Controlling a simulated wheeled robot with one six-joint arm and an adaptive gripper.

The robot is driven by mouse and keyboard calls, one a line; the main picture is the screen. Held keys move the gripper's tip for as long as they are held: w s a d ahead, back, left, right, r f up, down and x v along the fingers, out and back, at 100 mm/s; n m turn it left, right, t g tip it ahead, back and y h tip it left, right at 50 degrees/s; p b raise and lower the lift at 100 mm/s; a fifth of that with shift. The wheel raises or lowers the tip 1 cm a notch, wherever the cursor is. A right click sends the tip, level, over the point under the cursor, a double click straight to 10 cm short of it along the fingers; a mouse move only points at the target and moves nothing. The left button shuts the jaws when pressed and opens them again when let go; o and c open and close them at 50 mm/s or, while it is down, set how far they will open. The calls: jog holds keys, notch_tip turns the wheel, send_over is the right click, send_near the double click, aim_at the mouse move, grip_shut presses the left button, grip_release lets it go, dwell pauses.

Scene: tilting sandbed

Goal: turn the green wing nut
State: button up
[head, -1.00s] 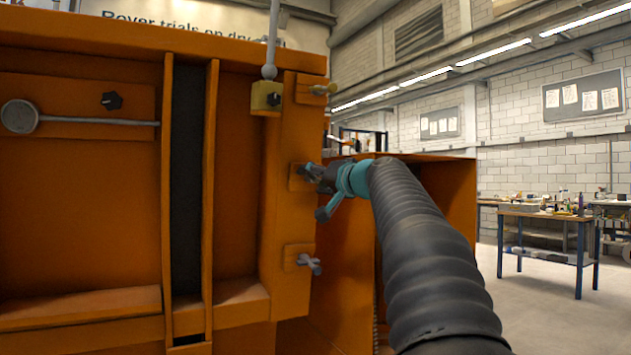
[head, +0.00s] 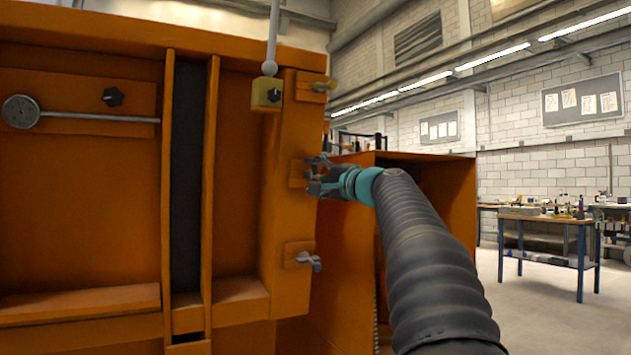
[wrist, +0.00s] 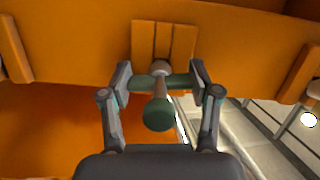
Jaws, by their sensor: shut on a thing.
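The green wing nut (wrist: 179,81) shows in the wrist view, its two wings spread left and right on a grey stem in front of an orange block. A dark green rounded end (wrist: 159,114) points towards the camera. My gripper (wrist: 160,76) is shut on the wing nut, with one fingertip at each wing's outer end. In the head view my gripper (head: 314,177) is at the middle block on the right edge of the orange sandbed frame (head: 287,215). It hides the wing nut there.
Another fastener (head: 322,86) sits on the block above my gripper, and a grey one (head: 312,261) on the block below. A yellow block (head: 266,95) hangs near the top one. An orange box (head: 428,185) stands behind my arm. Floor is open at the right.

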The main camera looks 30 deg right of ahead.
jog(key=m+b, duration=0.1)
jog(key=m, duration=0.3)
jog(key=shift+m+t, duration=0.3)
jog(key=shift+t, duration=0.1)
jog(key=m+t, duration=0.1)
jog(key=m, duration=0.3)
jog(key=shift+b, duration=0.35)
jog(key=m, duration=0.2)
jog(key=m+t+h, duration=0.1)
jog(key=m, duration=0.2)
jog(key=shift+h, duration=0.3)
jog(key=shift+m+t+h+b, duration=0.3)
jog(key=shift+m+h, duration=0.4)
jog(key=shift+m, duration=1.8)
jog(key=o, duration=1.2)
jog(key=shift+c, duration=0.2)
